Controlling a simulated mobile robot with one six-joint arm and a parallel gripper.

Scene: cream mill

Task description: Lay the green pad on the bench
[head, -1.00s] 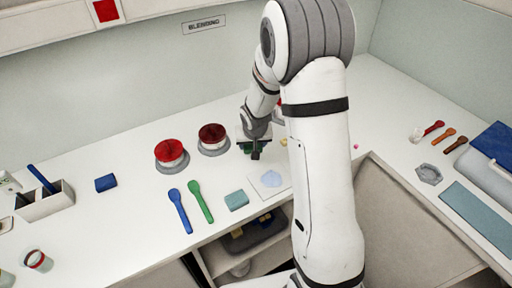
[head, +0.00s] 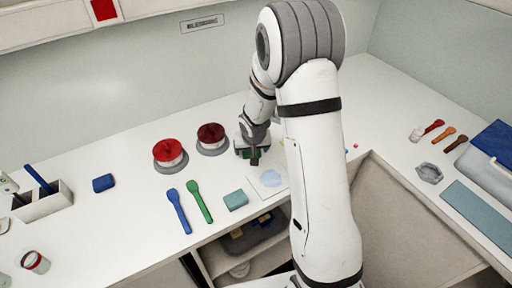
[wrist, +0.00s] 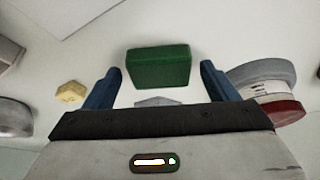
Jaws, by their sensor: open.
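The green pad (wrist: 158,67) is a dark green block in the wrist view, over the white bench (wrist: 225,30). My gripper (wrist: 159,73) is open, with one blue finger on each side of the pad and a gap on both sides. Whether the pad rests fully on the bench is not clear. In the head view my gripper (head: 250,153) is low over the bench behind the pale sheet, and the pad is mostly hidden by it. A small grey piece (wrist: 157,101) shows between the pad and my palm.
A yellow block (wrist: 71,92) lies left of the fingers in the wrist view. A grey dish with a red-topped pot (wrist: 272,85) is close to the right finger.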

